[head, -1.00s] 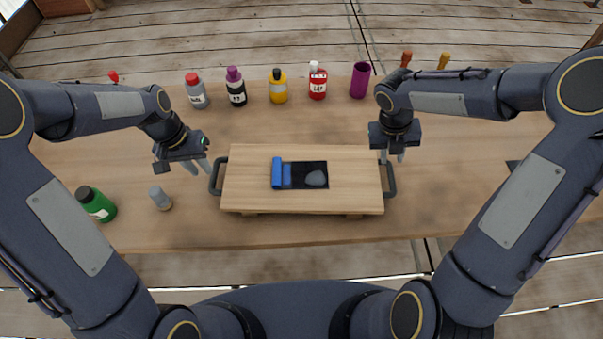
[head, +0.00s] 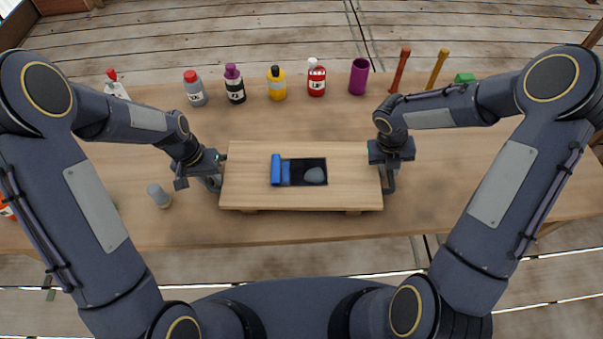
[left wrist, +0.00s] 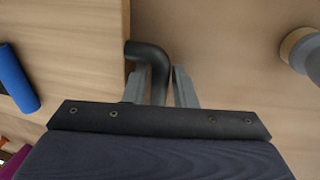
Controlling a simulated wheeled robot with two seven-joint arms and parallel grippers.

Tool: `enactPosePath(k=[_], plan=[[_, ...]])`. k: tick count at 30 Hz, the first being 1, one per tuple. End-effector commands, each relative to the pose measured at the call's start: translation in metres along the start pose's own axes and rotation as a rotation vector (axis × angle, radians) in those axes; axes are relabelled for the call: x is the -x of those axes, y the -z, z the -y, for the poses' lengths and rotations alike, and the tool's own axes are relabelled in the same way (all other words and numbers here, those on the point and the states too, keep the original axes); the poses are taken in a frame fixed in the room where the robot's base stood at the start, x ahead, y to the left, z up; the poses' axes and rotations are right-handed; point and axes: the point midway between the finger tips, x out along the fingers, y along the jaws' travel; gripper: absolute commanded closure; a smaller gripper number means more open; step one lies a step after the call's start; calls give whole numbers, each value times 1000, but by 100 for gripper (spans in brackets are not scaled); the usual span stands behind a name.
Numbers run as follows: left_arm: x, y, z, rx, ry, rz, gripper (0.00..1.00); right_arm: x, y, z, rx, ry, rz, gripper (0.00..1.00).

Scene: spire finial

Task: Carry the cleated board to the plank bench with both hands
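The cleated board (head: 350,160) lies flat on the wooden table, with a blue roll (head: 277,170) and a dark recess holding a grey lump (head: 315,175) on top. My left gripper (head: 212,180) is at its left end handle. In the left wrist view the fingers (left wrist: 161,82) lie close on both sides of the black handle (left wrist: 150,52), with little gap. My right gripper (head: 389,178) is at the right end handle, its fingers close together there and hiding most of it. I cannot pick out the plank bench for certain.
The wooden table (head: 290,232) has bottles along its far side, including a red one (head: 316,80), and a purple cup (head: 359,77). A small grey-topped object (head: 159,196) stands left of my left gripper. Plank flooring (head: 220,40) surrounds the table.

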Motion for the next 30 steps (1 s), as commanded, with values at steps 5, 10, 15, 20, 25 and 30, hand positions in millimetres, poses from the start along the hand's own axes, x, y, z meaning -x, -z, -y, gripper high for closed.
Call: enactPosePath(k=[5, 10, 15, 20, 25, 30], plan=[[-4, 0, 0, 0, 0, 0, 76, -4, 0, 0, -1, -1, 0, 75], [-4, 0, 0, 0, 0, 0, 76, -4, 0, 0, -1, 0, 0, 75], [-4, 0, 0, 0, 0, 0, 98, -4, 0, 0, -1, 0, 0, 98], [-3, 0, 0, 0, 0, 0, 100, -3, 0, 0, -1, 0, 0, 100], [-3, 0, 0, 1, 0, 0, 100, -3, 0, 0, -1, 0, 0, 100], [-3, 0, 0, 1, 0, 0, 100, -3, 0, 0, -1, 0, 0, 100]])
